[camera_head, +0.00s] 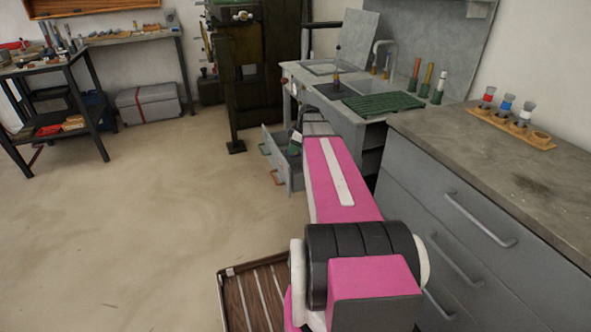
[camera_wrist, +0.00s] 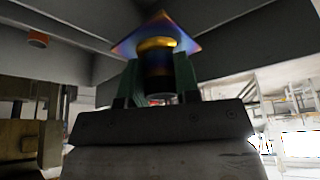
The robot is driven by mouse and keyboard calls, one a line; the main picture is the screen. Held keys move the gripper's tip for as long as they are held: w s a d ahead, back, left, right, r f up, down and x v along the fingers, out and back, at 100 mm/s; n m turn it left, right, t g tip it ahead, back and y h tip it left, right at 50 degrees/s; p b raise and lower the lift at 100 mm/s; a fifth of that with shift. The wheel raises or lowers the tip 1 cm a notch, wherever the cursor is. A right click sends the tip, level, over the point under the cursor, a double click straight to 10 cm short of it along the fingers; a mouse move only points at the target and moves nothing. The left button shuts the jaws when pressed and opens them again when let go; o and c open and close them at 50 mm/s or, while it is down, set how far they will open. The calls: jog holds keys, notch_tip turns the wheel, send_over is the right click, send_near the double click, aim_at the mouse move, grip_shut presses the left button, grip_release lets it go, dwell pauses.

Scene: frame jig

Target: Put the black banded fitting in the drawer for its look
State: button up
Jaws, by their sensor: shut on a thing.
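In the wrist view my gripper (camera_wrist: 160,88) has its green fingers shut on a dark cylindrical fitting with a gold band (camera_wrist: 158,68). A pointed plate with a blue, purple and orange sheen shows at its top. In the head view my gripper (camera_head: 296,143) is small and partly hidden by my pink arm. It is at the open grey drawers of the sink bench. One drawer has a green handle (camera_head: 265,149) and a lower one an orange handle (camera_head: 277,177). The drawer insides are mostly hidden, and I cannot tell whether the fitting is inside one.
The sink bench (camera_head: 345,112) holds a green ribbed mat (camera_head: 383,103) and several upright pieces at the back. A grey cabinet (camera_head: 460,190) stands close on the right, with a wooden holder (camera_head: 510,128) on top. A slatted wooden thing (camera_head: 255,295) lies low in front.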

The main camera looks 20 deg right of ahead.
notch_tip(320, 180, down, 12)
jog(key=shift+r, duration=0.15)
dwell(0.4)
jog(key=o, duration=1)
jog(key=v, duration=1.2)
